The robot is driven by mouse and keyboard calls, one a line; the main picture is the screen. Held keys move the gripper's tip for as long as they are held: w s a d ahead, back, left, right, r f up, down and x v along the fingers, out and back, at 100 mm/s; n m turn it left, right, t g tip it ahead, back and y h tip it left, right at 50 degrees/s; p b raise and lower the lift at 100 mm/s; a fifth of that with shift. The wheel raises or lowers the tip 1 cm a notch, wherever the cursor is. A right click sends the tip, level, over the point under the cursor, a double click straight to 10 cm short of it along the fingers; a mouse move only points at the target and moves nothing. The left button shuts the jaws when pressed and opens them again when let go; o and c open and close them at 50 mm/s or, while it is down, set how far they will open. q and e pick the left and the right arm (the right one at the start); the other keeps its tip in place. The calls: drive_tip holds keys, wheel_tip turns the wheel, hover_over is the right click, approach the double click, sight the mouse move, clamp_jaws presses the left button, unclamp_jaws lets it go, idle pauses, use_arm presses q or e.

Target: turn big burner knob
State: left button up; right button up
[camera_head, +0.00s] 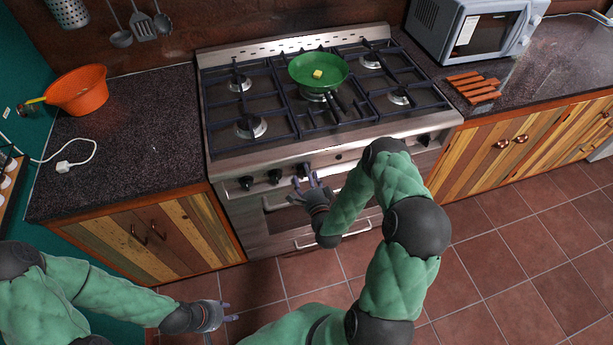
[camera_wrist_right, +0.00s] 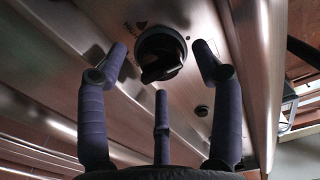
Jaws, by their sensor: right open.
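A black round knob (camera_wrist_right: 162,55) with a raised grip bar, set at a slant, sits on the steel front panel in the right wrist view, with printed marks beside it. My right gripper (camera_wrist_right: 160,66) is open, with fingers on the left, right and below the knob; I cannot tell whether any finger touches it. In the head view my right gripper (camera_head: 308,180) is at the stove's front panel, by a knob (camera_head: 303,169) it partly hides. My left gripper (camera_head: 231,311) is low at the lower left, empty, its fingers apart, away from the stove (camera_head: 222,158).
Other knobs (camera_head: 246,183) line the panel. A green pan (camera_head: 318,68) with a yellow piece stands on the middle burner. An oven handle (camera_head: 330,233) is below. An orange colander (camera_head: 78,92) and a microwave (camera_head: 470,35) stand on the side counters. The floor in front is clear.

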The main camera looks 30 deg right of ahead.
drive_tip(key=c, duration=1.2)
drive_tip(key=shift+f+n, duration=0.1)
drive_tip(key=shift+n, duration=0.2)
drive_tip(key=n+b, duration=0.1)
drive_tip(key=n, duration=0.2)
drive_tip(key=shift+b, duration=0.4)
drive_tip(key=n+b, duration=0.1)
drive_tip(key=n, duration=0.4)
drive_tip(key=shift+f+b, duration=0.1)
drive_tip(key=shift+b, duration=0.25)
drive_tip(key=n+b, duration=0.1)
drive_tip(key=n, duration=0.3)
drive_tip(key=shift+s+n+b, duration=0.1)
drive_tip(key=shift+n+b, duration=0.2)
drive_tip(key=shift+b, duration=0.05)
drive_tip(key=shift+n+b, duration=0.8)
drive_tip(key=shift+n, duration=1.4)
